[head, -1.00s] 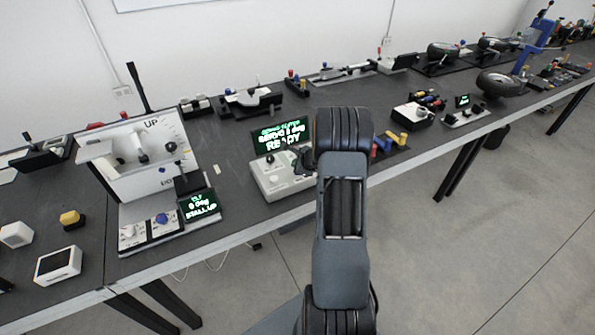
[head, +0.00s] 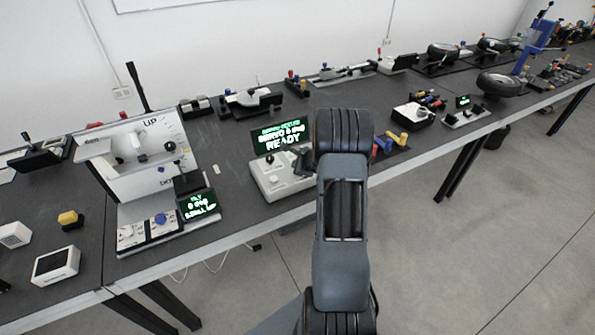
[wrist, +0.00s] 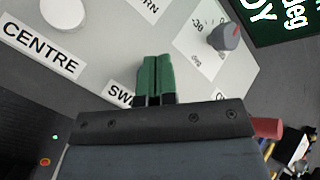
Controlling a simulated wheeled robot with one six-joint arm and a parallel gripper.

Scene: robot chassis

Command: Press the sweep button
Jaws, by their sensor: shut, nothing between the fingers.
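The servo panel is a white box (head: 268,187) on the table, with a green-lit display (head: 281,138) reading "READY" behind it. In the wrist view its face (wrist: 103,50) carries a label starting "SW" (wrist: 120,94), partly covered by my gripper. The sweep button itself cannot be made out; my gripper hides that area. A round white button (wrist: 62,12) sits by the "CENTRE" label. My gripper (wrist: 155,62) has its two green-tipped fingers together, empty, over the panel beside the "SW" label. Whether the tips touch the panel cannot be told.
A grey knob with a red mark (wrist: 224,37) stands on the panel right of my fingers. A larger white apparatus (head: 140,165) stands to the left on the table. Blue and yellow parts (head: 397,139) lie to the right. Floor is clear in front of the table.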

